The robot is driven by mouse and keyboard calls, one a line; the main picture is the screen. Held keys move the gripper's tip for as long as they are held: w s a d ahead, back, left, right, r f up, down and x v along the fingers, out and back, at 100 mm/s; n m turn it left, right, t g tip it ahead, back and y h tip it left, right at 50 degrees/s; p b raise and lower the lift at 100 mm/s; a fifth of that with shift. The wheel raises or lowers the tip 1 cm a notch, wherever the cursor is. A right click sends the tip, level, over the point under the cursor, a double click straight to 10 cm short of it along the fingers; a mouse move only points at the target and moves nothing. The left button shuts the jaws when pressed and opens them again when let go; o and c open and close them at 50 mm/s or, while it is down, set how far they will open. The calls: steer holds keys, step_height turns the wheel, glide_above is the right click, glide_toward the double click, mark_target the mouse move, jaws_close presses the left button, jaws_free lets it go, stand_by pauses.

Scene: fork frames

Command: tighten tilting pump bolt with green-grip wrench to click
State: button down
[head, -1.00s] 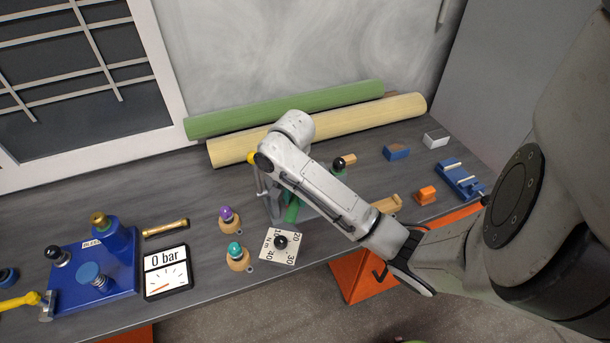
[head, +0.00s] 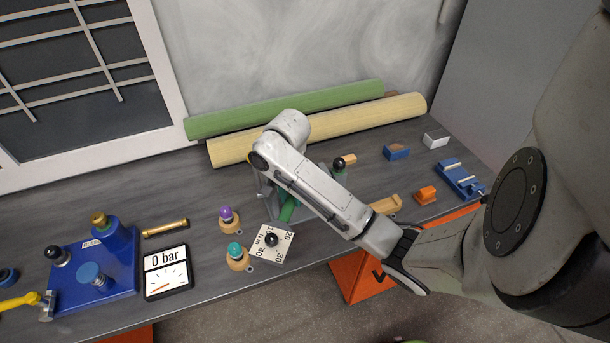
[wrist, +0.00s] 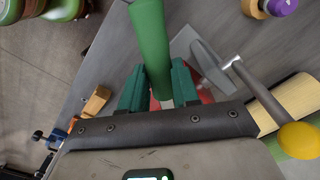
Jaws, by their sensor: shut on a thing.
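The green-grip wrench shows as a green grip (wrist: 148,40) in the wrist view and a short green piece (head: 288,209) in the head view. My gripper (wrist: 160,88) is shut on this grip, with a dark green finger pad on each side. In the head view my arm hides most of the gripper. A white scale plate (head: 274,253) marked 20, 30 and 40, with a black knob, lies just in front of the green grip. A blue unit (head: 118,265) with a brass-topped cylinder stands at left; I cannot tell whether it is the pump. The bolt cannot be made out.
Purple (head: 226,214) and teal (head: 235,250) knobs on wooden bases stand left of the plate. A gauge (head: 167,272) reads 0 bar. A yellow-knobbed metal lever (wrist: 262,92) is close beside my gripper. Two long rolls lie along the back. Small blocks are at right.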

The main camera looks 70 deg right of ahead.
steer(key=shift+w+d+m, duration=0.15)
steer(key=shift+w+m, duration=1.25)
stand_by(0.6)
steer(key=shift+s+n, duration=0.65)
steer(key=shift+n, duration=0.05)
stand_by(0.4)
steer(key=c, duration=1.4)
jaws_free()
jaws_close()
steer(key=shift+s+r, duration=0.25)
stand_by(0.7)
steer(key=shift+r, duration=0.65)
stand_by(1.1)
